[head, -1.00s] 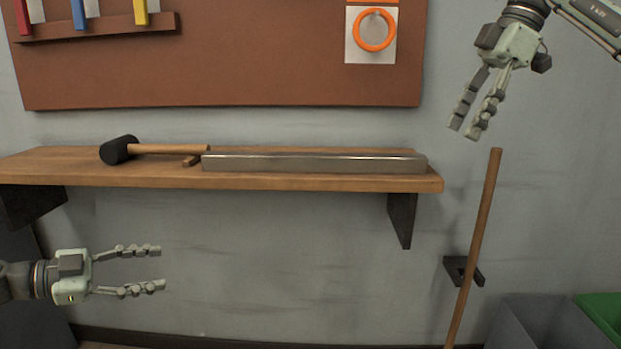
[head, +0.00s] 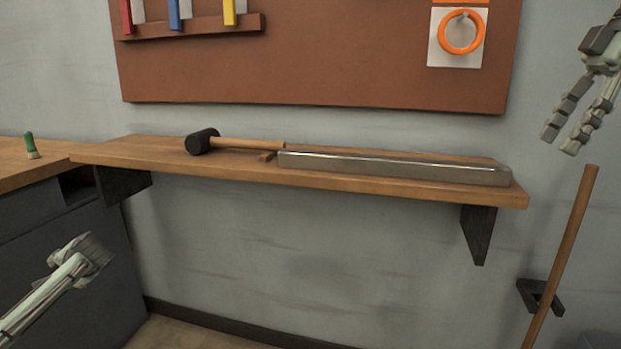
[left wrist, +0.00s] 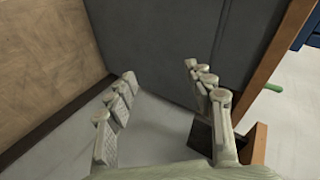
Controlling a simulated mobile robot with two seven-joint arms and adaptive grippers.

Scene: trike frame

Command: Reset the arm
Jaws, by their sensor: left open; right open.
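My right gripper (head: 567,132) is at the upper right of the head view, open and empty, its fingers pointing down in front of the wall. My left gripper (head: 97,248) is at the lower left, below the shelf and in front of the dark cabinet. It shows end-on and blurred there. In the left wrist view its fingers (left wrist: 160,85) are spread apart with nothing between them.
A wooden shelf (head: 400,190) holds a black-headed mallet (head: 203,141) and a long metal bar (head: 395,168). A wooden pole (head: 566,255) stands in a dark wall bracket (head: 540,297) at right. A green-handled brush (head: 30,145) stands on the left counter (head: 25,170).

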